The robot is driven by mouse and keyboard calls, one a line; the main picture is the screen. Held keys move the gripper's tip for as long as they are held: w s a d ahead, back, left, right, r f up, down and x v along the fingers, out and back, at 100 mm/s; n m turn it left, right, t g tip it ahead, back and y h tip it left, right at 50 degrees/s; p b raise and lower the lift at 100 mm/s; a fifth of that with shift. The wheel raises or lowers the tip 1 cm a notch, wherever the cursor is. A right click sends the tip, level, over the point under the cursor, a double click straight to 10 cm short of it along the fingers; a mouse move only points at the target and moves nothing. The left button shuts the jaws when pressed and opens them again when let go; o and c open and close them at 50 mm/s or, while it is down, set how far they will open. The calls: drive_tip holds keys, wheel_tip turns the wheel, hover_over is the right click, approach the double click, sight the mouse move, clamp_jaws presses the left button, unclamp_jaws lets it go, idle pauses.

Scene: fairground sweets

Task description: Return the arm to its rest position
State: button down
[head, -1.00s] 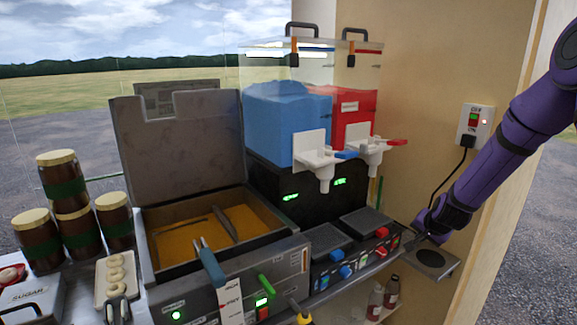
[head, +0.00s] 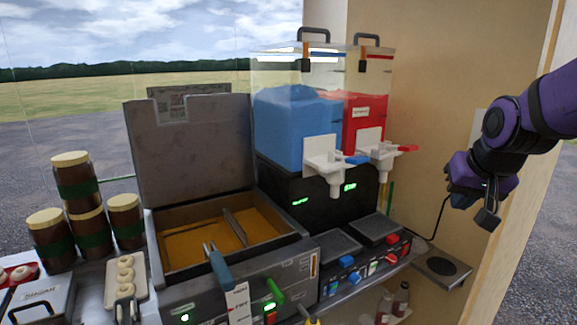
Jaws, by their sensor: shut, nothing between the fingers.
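My purple arm comes in from the right edge of the head view. My gripper (head: 488,217) hangs at its end, dark-tipped and pointing down. It is shut, with nothing held. It is in front of the tan side wall, above and to the right of the small grey shelf with a round dark plate (head: 441,266). It looks clear of the counter. The arm hides most of the wall switch plate (head: 479,122).
A slush machine with blue (head: 292,125) and red (head: 363,122) tanks stands at the back. An open fryer (head: 205,238) holds yellow oil. Dark jars (head: 78,182) are stacked at left. A tray of pale rings (head: 125,272) lies between. Bottles (head: 401,299) stand below the counter.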

drive_tip(key=s+r+n, duration=0.1)
drive_tip(key=s+r, duration=0.1)
drive_tip(key=s, duration=0.7)
drive_tip(key=s+a+r+n, duration=0.1)
drive_tip(key=s+r, duration=0.1)
drive_tip(key=s, duration=0.7)
drive_tip(key=shift+a+r+n+g, duration=0.2)
drive_tip(key=shift+a+n+g, duration=0.05)
drive_tip(key=shift+n+g, duration=0.15)
drive_tip(key=shift+w, duration=0.1)
idle(0.4)
